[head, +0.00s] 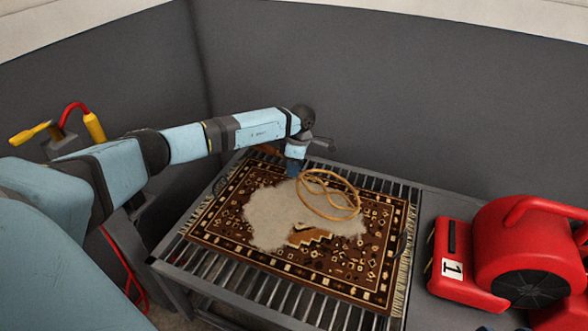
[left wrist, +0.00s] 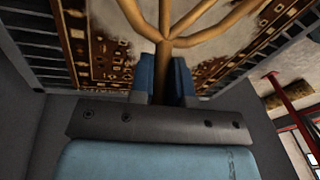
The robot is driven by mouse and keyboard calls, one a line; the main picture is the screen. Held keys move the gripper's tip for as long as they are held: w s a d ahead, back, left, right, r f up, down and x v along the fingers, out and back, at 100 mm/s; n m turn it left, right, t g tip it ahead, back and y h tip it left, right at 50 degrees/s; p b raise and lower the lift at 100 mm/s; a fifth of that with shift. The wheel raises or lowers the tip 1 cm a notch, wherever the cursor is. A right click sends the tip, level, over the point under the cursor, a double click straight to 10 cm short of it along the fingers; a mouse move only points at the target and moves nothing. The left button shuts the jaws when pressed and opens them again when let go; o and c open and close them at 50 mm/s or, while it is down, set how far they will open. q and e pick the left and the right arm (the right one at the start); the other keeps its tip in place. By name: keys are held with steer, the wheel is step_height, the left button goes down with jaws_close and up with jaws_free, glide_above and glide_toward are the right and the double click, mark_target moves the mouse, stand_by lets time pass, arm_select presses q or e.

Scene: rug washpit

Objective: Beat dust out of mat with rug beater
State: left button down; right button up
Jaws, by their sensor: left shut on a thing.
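The patterned brown mat (head: 260,257) lies flat on a slatted metal table, with a large pale dust patch (head: 270,218) over its middle. My left gripper (head: 294,168) is over the far part of the mat and shut on the handle of the rug beater. The beater's looped wicker head (head: 330,213) extends right and toward the viewer, over the dusty patch. I cannot tell whether it touches the mat. In the left wrist view, the rug beater (left wrist: 168,30) runs up from between the blue fingers (left wrist: 162,80). My right gripper does not show.
A red blower (head: 485,250) marked 1 stands at the right, on a grey surface beside the slatted table (head: 172,262). Grey walls (head: 400,100) close in behind. A yellow and red tool (head: 85,118) is at the left, behind my arm.

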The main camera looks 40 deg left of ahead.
arm_select(q)
steer(key=shift+r, duration=0.2)
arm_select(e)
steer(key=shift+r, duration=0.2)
arm_select(q)
steer(key=shift+f+b, duration=1.1)
steer(key=shift+f, duration=0.9)
step_height(320, 180, up, 4)
steer(key=p, duration=0.3)
steer(key=shift+r, duration=0.1)
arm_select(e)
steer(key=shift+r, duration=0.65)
arm_select(q)
steer(key=shift+f, duration=0.2)
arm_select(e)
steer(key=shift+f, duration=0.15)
arm_select(q)
step_height(320, 180, down, 5)
steer(key=b, duration=0.3)
steer(key=shift+r+p, duration=0.3)
steer(key=shift+r, duration=0.1)
step_height(320, 180, up, 4)
steer(key=p, duration=0.3)
steer(key=shift+f, duration=0.15)
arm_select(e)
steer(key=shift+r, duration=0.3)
